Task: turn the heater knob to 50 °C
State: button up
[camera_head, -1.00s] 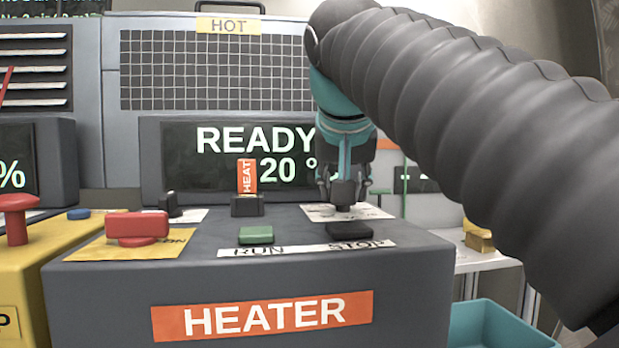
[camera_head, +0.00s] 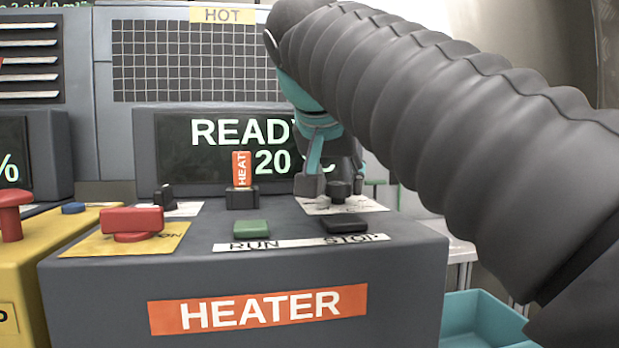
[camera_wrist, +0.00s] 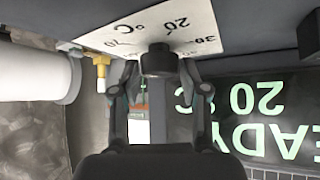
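The heater knob (camera_head: 338,190) is a small dark knob on a white dial card (camera_head: 372,204), at the right of the grey heater panel. In the wrist view the knob (camera_wrist: 160,60) shows close up, with 20 °C, 30 and 70 readable on the card (camera_wrist: 205,22). The heater display (camera_head: 215,135) reads READY and 20, partly hidden by my arm. My gripper (camera_head: 332,180) is at the knob, its fingers spread. In the wrist view my gripper (camera_wrist: 160,70) has one finger on each side of the knob; whether either touches it I cannot tell.
A green RUN button (camera_head: 251,228) and a black STOP button (camera_head: 345,225) sit in front of the knob. A red switch (camera_head: 132,220) is at the left, and an orange HEAT tag (camera_head: 241,168) stands mid-panel. A teal bin (camera_head: 480,318) is at the lower right.

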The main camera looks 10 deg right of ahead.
jog(key=shift+o, duration=0.9)
jog(key=v, duration=1.2)
